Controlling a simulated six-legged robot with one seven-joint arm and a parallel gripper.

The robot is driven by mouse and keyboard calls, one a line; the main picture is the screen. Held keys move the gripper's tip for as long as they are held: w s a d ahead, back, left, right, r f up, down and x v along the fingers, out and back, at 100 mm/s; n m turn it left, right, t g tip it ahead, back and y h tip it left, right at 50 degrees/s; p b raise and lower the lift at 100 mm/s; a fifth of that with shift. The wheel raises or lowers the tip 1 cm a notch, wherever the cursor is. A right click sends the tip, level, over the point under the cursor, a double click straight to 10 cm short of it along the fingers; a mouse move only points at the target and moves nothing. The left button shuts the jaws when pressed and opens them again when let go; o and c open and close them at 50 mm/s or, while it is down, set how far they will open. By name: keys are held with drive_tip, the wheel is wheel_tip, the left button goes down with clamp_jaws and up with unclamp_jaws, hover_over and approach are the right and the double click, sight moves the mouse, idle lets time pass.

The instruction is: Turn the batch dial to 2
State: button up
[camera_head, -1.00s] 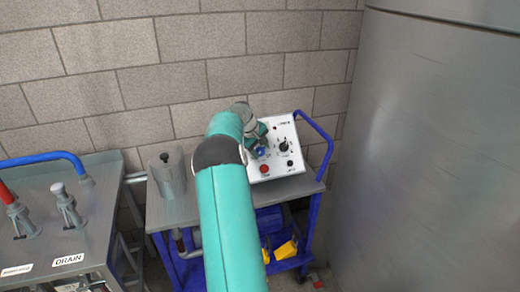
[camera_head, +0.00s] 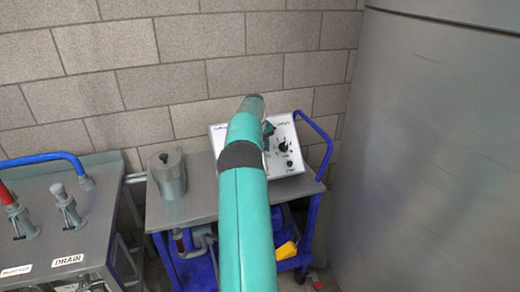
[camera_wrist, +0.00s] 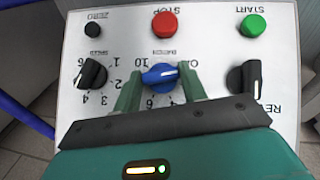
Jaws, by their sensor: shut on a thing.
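The white control panel (camera_head: 288,165) stands tilted on a cart; my arm covers part of it in the head view. The wrist view shows its face upside down. The blue dial (camera_wrist: 160,74), apparently the batch dial, sits mid-panel below the red stop button. My gripper (camera_wrist: 160,82) has its green fingers on either side of this dial, shut on it. My gripper is mostly hidden in the head view.
Black knobs flank the blue dial at left (camera_wrist: 93,73) and right (camera_wrist: 243,78). A red button (camera_wrist: 164,24), green button (camera_wrist: 254,25) and small black button (camera_wrist: 93,30) line the panel. A grey lidded can (camera_head: 168,175) stands left on the cart. A large metal tank (camera_head: 440,150) fills the right.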

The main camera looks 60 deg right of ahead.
drive_tip(key=m+t+y, duration=0.2)
drive_tip(key=m, duration=0.1)
drive_tip(key=shift+s+d+m+t+y, duration=0.2)
drive_tip(key=shift+m+t+y, duration=0.1)
idle(0.4)
drive_tip(key=o, duration=1)
drive_tip(key=shift+r, duration=0.15)
